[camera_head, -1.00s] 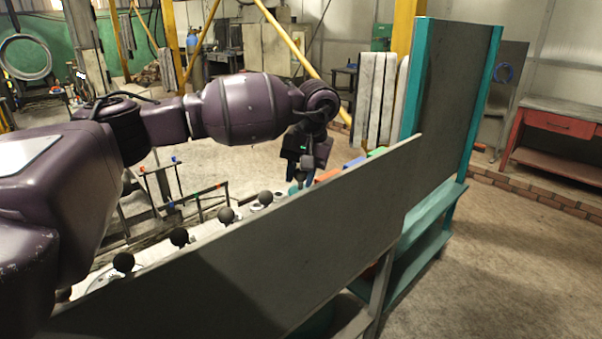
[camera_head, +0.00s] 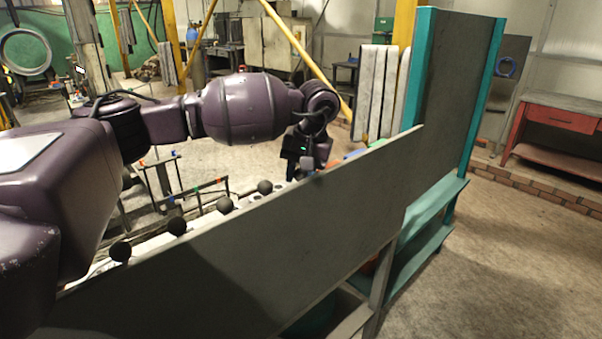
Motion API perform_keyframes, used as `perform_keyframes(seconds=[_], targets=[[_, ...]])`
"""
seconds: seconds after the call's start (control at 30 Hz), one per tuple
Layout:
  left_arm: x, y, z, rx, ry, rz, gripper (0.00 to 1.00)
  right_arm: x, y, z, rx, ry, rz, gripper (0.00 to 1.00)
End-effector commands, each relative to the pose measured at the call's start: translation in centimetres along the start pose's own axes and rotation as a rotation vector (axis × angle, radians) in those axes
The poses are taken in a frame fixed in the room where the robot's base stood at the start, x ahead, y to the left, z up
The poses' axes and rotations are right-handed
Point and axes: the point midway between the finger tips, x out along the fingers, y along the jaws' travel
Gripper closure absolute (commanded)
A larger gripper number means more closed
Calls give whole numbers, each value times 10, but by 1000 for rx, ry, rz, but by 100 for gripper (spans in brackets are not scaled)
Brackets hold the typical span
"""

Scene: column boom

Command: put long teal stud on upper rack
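My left gripper (camera_head: 306,164) points down just beyond the top edge of the grey panel, near the middle of the picture. Its fingertips are partly hidden by the panel, and I cannot tell whether it is open or shut. No long teal stud can be made out clearly. Thin dark rail stands with small coloured tips are at left centre: a farther one (camera_head: 160,160) and a nearer, lower one (camera_head: 200,190). I cannot tell which is the upper rack. My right gripper is not in view.
The grey panel (camera_head: 260,245) slants across the front and hides much of the bench behind it. Several black ball knobs (camera_head: 177,226) stand along the bench. Blue (camera_head: 355,154) and green (camera_head: 377,143) pieces show past the gripper. A tall teal-edged panel (camera_head: 425,70) rises at right.

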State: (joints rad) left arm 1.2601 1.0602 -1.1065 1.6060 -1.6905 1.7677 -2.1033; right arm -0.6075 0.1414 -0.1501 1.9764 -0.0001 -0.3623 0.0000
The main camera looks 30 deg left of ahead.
Motion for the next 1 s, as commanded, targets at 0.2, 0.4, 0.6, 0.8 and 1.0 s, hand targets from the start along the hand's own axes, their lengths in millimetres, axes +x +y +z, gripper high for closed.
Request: perform_keyframes(seconds=[0.2, 0.4, 0.6, 0.8, 1.0], targets=[[1, 0, 0, 0, 1, 0, 92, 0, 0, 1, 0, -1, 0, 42], [1, 0, 0, 0, 1, 0, 56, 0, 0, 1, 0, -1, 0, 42], [0, 0, 0, 0, 0, 0, 56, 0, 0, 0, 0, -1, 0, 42], [-7, -1, 0, 0, 1, 0, 56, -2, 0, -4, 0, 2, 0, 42], [-17, -3, 0, 1, 1, 1, 56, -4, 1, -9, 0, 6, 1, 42]])
